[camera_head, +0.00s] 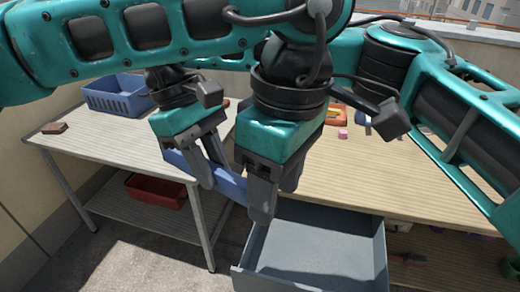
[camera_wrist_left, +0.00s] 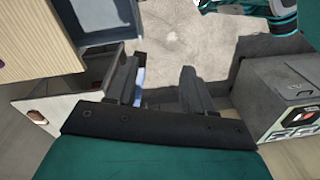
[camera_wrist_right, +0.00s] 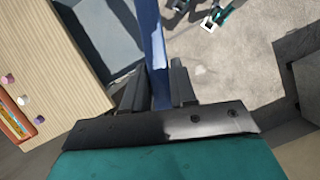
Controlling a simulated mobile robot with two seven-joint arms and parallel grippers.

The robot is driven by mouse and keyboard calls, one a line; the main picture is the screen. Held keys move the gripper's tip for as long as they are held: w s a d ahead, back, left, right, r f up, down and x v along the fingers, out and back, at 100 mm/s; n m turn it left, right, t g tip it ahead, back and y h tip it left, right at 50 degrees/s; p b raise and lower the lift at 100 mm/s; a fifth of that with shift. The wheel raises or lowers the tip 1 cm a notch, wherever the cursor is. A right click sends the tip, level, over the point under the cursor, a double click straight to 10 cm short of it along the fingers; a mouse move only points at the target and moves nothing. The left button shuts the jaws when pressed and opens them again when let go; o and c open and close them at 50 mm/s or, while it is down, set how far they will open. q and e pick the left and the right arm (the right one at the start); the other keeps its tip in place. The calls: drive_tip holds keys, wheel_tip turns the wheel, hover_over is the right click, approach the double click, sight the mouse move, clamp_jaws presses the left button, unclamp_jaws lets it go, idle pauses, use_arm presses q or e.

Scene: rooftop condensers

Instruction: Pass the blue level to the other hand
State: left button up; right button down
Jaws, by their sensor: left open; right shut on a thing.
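The blue level (camera_head: 231,187) is held in the air in front of the workbench. My right gripper (camera_head: 213,172) is shut on it, and the level also runs up between those fingers in the right wrist view (camera_wrist_right: 153,45). My left gripper (camera_head: 276,200) is open, fingers pointing down, at the level's right end in the head view. In the left wrist view a small strip of the level (camera_wrist_left: 139,88) shows beside the left finger. I cannot tell whether the left fingers touch it. Part of the level is hidden behind the fingers.
A grey open drawer (camera_head: 318,238) sticks out below the wooden workbench (camera_head: 345,180). A side table (camera_head: 95,140) at left carries a blue crate (camera_head: 118,97) and a brown block (camera_head: 54,128). A red bin (camera_head: 155,190) stands on its lower shelf. Small items lie at the back of the workbench.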

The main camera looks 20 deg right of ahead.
sight(244, 181)
use_arm(q)
drive_tip(key=w+t, duration=0.1)
drive_tip(key=w+t+y, duration=0.1)
drive_tip(key=w, duration=0.1)
drive_tip(key=w+r+t+y, duration=0.1)
drive_tip(key=shift+w+a+r, duration=0.1)
drive_tip(key=shift+w+a, duration=0.15)
drive_tip(key=shift+a, duration=0.05)
drive_tip(key=shift+w+a+t, duration=0.1)
drive_tip(key=shift+w+t, duration=0.1)
drive_tip(key=shift+t, duration=0.1)
drive_tip(key=shift+x, duration=3.65)
drive_tip(key=shift+s, duration=0.1)
clamp_jaws()
use_arm(e)
drive_tip(key=c, duration=0.8)
unclamp_jaws()
drive_tip(key=shift+r, duration=0.1)
